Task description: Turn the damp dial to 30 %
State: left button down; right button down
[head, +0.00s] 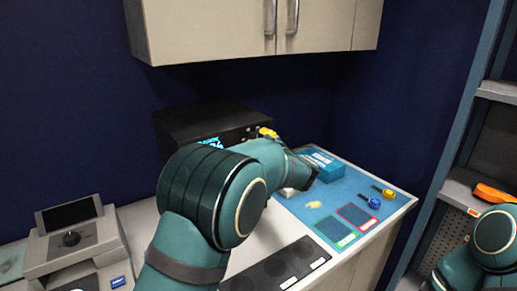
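A black box (205,121) with glowing blue lettering (209,144) stands at the back of the counter. Small knobs show on its front, but my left arm covers most of that face. I cannot make out a dial labelled damp or its reading. My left arm reaches across the middle of the view in front of the box. Its dark far end (302,170) is over the blue mat's left side; the fingers are not clear, so their opening cannot be told. My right arm shows at the lower right edge; its gripper is out of view.
A grey device (72,245) with a screen and black knob stands at left. The blue mat (340,185) bears a blue box (322,163), green and red outlined areas, and yellow and blue small items. Cabinets (250,30) hang above. A shelf (462,190) stands right.

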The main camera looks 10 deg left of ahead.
pick_arm(q)
jog(key=shift+a+n+y+b, duration=0.1)
jog(key=shift+n+y+b, duration=0.2)
jog(key=shift+n+b, duration=2.7)
jog(key=shift+n, duration=0.4)
jog(key=c, duration=0.6)
grip_release()
jog(key=v, duration=1.2)
jog(key=shift+r, duration=0.15)
